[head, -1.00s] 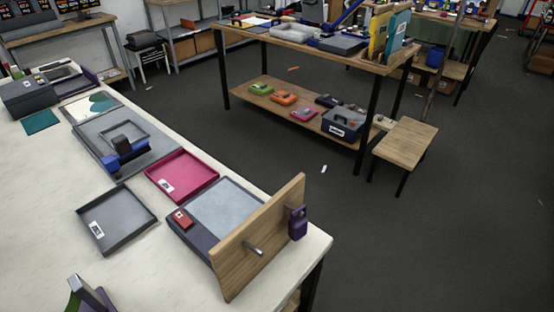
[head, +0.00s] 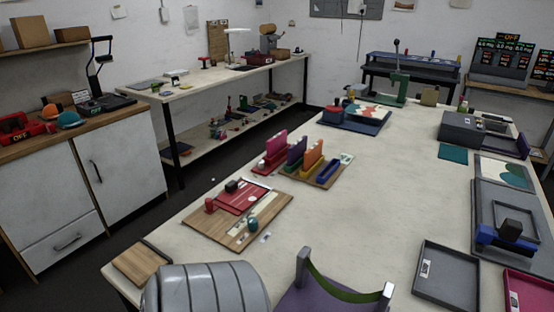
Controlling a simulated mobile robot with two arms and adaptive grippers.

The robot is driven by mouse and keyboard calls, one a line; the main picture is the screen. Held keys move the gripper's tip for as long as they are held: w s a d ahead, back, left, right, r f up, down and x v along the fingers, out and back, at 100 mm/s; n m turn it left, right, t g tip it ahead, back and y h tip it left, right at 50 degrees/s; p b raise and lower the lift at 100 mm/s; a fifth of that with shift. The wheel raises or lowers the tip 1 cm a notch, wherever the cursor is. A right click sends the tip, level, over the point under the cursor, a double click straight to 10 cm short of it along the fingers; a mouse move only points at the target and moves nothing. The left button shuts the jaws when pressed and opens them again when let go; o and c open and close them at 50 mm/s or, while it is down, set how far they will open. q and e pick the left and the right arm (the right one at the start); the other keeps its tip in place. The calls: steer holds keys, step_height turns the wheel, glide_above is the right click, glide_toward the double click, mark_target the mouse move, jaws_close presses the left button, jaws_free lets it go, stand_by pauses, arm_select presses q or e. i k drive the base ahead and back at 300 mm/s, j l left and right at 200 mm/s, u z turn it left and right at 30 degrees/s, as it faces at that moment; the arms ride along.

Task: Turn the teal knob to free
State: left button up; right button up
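The teal knob (head: 253,224) stands near the front right edge of a wooden board (head: 205,238) on the white table in the head view. A red plate (head: 240,196), a red knob (head: 210,205) and a dark knob (head: 232,186) are on the same board. A pale strip lies beside the teal knob, and a small white label is near it. The knob's exact setting is too small to tell. My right gripper is out of view.
Behind the board stands a rack (head: 318,171) with coloured upright pieces. A grey tray (head: 447,275) and a magenta tray (head: 525,295) lie at the right. A wooden block (head: 142,262) sits at the table's left corner. The table middle is clear.

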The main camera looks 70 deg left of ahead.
mark_target(252, 222)
steer(key=u, duration=2.5)
